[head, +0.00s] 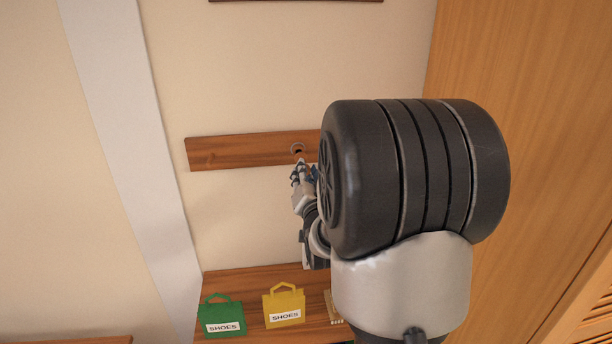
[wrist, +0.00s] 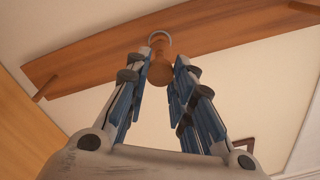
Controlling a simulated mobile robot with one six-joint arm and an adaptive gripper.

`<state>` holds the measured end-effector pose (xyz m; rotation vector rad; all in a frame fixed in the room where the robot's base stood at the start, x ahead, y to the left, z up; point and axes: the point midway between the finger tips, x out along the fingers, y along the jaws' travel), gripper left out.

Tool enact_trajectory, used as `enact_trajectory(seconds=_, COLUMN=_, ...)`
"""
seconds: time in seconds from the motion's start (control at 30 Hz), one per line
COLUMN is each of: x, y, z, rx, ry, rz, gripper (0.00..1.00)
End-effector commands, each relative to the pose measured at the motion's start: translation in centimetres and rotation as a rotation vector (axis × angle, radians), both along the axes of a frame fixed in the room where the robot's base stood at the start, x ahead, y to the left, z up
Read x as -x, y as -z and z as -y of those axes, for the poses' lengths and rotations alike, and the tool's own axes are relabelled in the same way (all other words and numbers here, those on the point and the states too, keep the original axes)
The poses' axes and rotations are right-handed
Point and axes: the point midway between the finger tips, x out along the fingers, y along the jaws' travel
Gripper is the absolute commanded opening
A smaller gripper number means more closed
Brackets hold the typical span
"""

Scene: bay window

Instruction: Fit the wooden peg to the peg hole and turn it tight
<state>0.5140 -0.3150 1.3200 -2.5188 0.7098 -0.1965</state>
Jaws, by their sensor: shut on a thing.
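The wooden peg (wrist: 160,71) is brown with a rounded head and sits between the fingertips of my gripper (head: 303,172) in the wrist view. The fingers are shut on it. The peg hole (head: 297,148) shows as a grey ring on a wooden rail (head: 225,151) on the wall. In the wrist view the peg's far end lines up with the ring of the hole (wrist: 159,36). I cannot tell whether the tip has entered it. In the head view my gripper is just below the hole and mostly hides the peg.
In the wrist view, other pegs stick out of the rail at left (wrist: 45,88) and right (wrist: 304,7). Below, a wooden shelf (head: 240,280) bears a green bag (head: 221,312) and a yellow bag (head: 284,301), both labelled SHOES. A wooden panel (head: 535,130) stands at right.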

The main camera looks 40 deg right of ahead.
Motion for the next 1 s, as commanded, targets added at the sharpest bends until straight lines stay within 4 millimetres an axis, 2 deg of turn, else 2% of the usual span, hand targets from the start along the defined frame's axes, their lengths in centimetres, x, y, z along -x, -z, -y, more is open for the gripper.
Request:
enact_trajectory(seconds=0.57, x=-0.01, y=-0.01, z=0.00, rx=0.000, ry=0.000, rz=0.000, gripper=0.00)
enact_trajectory(seconds=1.0, x=-0.86, y=0.09, z=0.52, rx=0.000, ry=0.000, rz=0.000, gripper=0.00)
